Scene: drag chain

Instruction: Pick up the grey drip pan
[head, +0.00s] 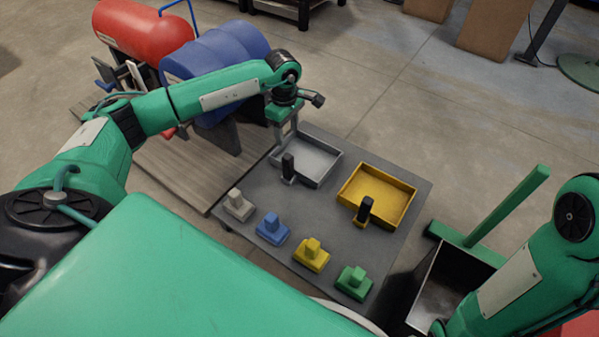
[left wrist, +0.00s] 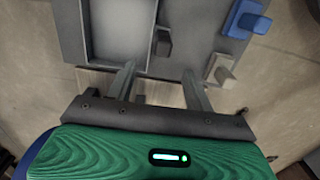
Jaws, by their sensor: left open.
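The grey drip pan (head: 318,163) is a shallow open tray with a black upright handle (head: 288,167) at its near left side. It lies at the far left of the grey table. My left gripper (head: 286,137) is above the table's left edge, behind the handle in the head view. In the left wrist view the grey pan (left wrist: 120,30) and its black handle (left wrist: 162,43) are ahead of the fingers. My left gripper (left wrist: 160,68) is open and empty, with the handle lined up between the fingertips but beyond them. My right gripper is outside the frames.
A yellow pan (head: 385,190) with a black handle stands right of the grey one. Grey, blue (head: 272,228), yellow and green (head: 354,283) blocks line the table's near edge. Red (head: 140,30) and blue (head: 213,60) drums stand on the left. A green-handled dustpan (head: 455,270) is at right.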

